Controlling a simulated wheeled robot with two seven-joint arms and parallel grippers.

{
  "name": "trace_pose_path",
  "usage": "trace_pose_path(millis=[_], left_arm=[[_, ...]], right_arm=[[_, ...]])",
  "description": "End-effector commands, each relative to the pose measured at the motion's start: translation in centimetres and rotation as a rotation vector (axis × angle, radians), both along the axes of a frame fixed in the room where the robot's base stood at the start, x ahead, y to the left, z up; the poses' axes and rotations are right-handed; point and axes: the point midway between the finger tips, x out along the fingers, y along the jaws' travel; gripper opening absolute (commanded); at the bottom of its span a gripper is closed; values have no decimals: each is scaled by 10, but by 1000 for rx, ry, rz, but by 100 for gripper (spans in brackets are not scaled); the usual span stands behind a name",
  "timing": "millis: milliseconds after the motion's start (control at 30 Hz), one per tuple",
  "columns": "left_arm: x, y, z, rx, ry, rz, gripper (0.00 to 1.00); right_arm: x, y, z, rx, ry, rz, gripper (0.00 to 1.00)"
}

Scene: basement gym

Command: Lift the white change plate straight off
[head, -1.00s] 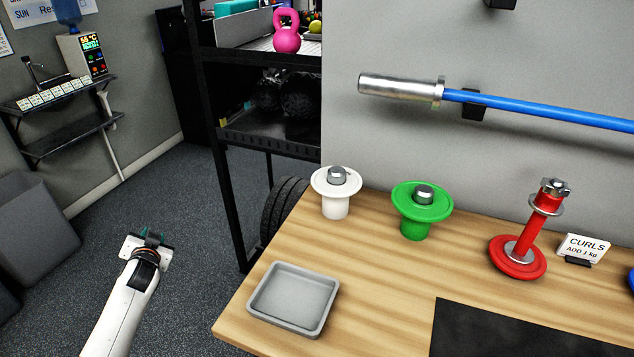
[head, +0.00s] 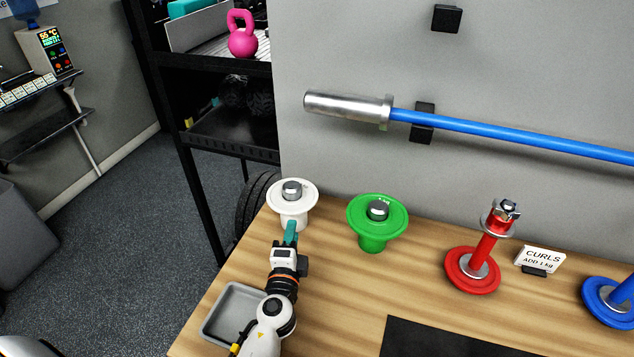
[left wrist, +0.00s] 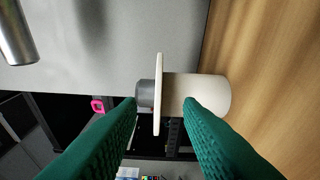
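The white change plate (head: 280,193) is a thin disc seated flat on a white cylindrical stand (head: 292,221), with a grey metal hub cap (head: 292,186) in its middle. My left gripper (head: 291,228) is in front of the stand, just below the plate's near edge. In the left wrist view the plate (left wrist: 158,65) is edge-on, and the teal fingers (left wrist: 160,104) are spread with its rim between their tips, one finger on the cap side and one on the stand side. I see no contact. My right gripper is not in view.
A green plate on its stand (head: 377,215) is close on the right. A grey tray (head: 222,312) lies below my left arm. A red stand (head: 473,268), a sign (head: 540,260) and a blue stand (head: 606,300) are farther right. A blue-handled bar (head: 500,130) hangs on the wall above.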

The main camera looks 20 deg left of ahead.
Motion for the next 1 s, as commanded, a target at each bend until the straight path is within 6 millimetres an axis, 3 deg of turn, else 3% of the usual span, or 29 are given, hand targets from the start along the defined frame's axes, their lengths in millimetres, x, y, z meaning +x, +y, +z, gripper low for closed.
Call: trace_pose_path(millis=[67,167,433,667,1000], left_arm=[[-3,-16,3,29,12,-19,33],[4,-23,4,51,17,-32,33],[49,-11,4,55,17,-34,33],[65,-5,2,54,18,-33,33],[107,8,1,53,18,-33,33]], right_arm=[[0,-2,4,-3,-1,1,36],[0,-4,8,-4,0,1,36],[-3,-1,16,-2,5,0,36],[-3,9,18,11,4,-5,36],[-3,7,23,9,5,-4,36]])
